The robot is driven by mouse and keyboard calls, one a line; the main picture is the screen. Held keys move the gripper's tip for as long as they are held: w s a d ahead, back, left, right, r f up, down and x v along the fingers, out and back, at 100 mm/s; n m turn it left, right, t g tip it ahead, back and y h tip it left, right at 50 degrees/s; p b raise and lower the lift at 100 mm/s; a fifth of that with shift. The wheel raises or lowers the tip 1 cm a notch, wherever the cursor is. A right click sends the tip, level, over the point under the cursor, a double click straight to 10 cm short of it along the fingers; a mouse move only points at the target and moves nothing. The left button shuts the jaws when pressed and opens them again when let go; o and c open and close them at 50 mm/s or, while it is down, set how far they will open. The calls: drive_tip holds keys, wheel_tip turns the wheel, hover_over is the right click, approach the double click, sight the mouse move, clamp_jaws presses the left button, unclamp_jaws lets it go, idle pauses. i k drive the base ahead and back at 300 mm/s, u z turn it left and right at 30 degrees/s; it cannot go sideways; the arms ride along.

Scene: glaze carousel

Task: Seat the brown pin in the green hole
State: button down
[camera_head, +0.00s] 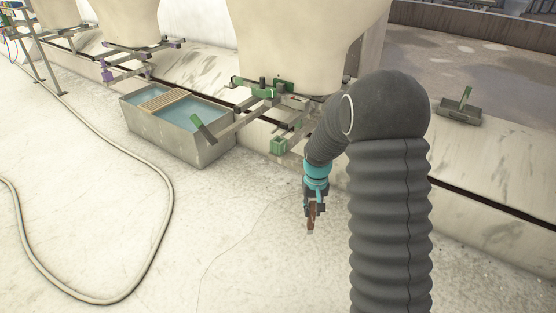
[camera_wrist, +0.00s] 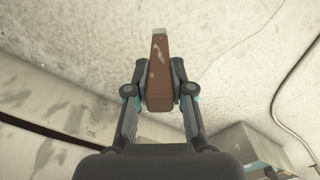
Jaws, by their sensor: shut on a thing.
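The brown pin (camera_head: 310,219) hangs below my gripper (camera_head: 314,204), over the pale floor in front of the ledge. In the wrist view the brown pin (camera_wrist: 158,70) is a scuffed, tapering block with a pale end, pointing away from the palm. My gripper (camera_wrist: 159,88) is shut on it, one finger on each side. A green square socket (camera_head: 278,146), which looks like the green hole, is on the metal frame by the ledge, up and left of my gripper in the head view. The pin and socket are clearly apart. The socket is not seen in the wrist view.
A stone trough (camera_head: 190,148) of blue water with a wooden slat rack stands left of the socket. A green-ended metal bar (camera_head: 204,128) reaches over its edge. A hose (camera_head: 160,240) curves across the left floor. A grey block with a green handle (camera_head: 460,110) sits on the right ledge.

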sight(279, 146)
drive_tip(key=u, duration=0.5)
drive_tip(key=k, duration=1.2)
drive_tip(key=z, duration=0.1)
drive_tip(key=i, duration=0.5)
drive_tip(key=z, duration=0.65)
drive_tip(key=i, duration=1.25)
drive_tip(key=u, duration=0.7)
